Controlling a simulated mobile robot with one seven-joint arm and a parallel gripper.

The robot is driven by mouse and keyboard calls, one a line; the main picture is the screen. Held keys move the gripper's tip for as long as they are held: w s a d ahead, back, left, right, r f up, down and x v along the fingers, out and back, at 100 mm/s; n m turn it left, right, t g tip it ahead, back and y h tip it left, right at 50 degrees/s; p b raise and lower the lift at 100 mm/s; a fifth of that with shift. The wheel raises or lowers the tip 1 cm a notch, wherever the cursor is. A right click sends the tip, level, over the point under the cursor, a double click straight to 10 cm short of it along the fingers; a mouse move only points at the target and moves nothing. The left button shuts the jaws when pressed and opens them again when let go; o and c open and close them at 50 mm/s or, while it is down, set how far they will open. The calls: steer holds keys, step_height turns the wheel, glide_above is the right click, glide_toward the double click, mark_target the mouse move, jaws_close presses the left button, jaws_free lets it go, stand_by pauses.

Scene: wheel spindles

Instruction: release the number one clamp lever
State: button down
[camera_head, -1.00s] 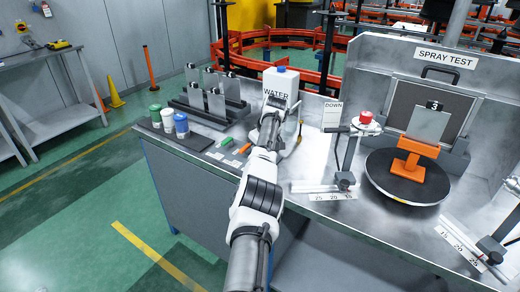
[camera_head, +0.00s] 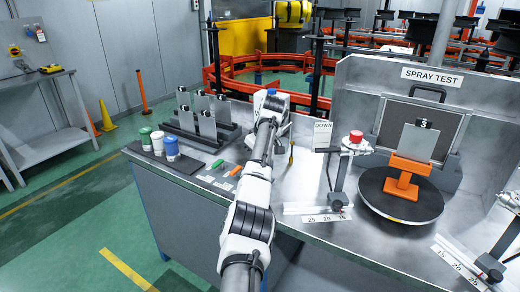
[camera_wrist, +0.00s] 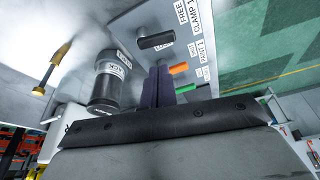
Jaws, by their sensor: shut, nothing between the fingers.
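In the wrist view a dark lever (camera_wrist: 157,40) lies on a grey panel beside labels reading FREE and CLAMP 1. An orange lever (camera_wrist: 180,69) and a green lever (camera_wrist: 184,89) sit below it near further labels, too blurred to read fully. My gripper (camera_wrist: 158,84) is shut and empty, its fingers appearing just below the dark lever and left of the orange and green ones. In the head view my gripper end covers the white water box's front; the green lever (camera_head: 217,164) and orange lever (camera_head: 236,171) show left of my arm. The dark lever is not discernible there.
A black cylinder (camera_wrist: 106,85) with a white label stands left of my fingers in the wrist view, with a yellow-handled part (camera_wrist: 58,55) beyond. In the head view, several cups, including a blue one (camera_head: 171,148), stand at left; a turntable (camera_head: 400,206) stands at right.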

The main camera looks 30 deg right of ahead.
steer(key=b+v, duration=0.1)
steer(key=v, duration=0.5)
steer(key=shift+r, duration=0.2)
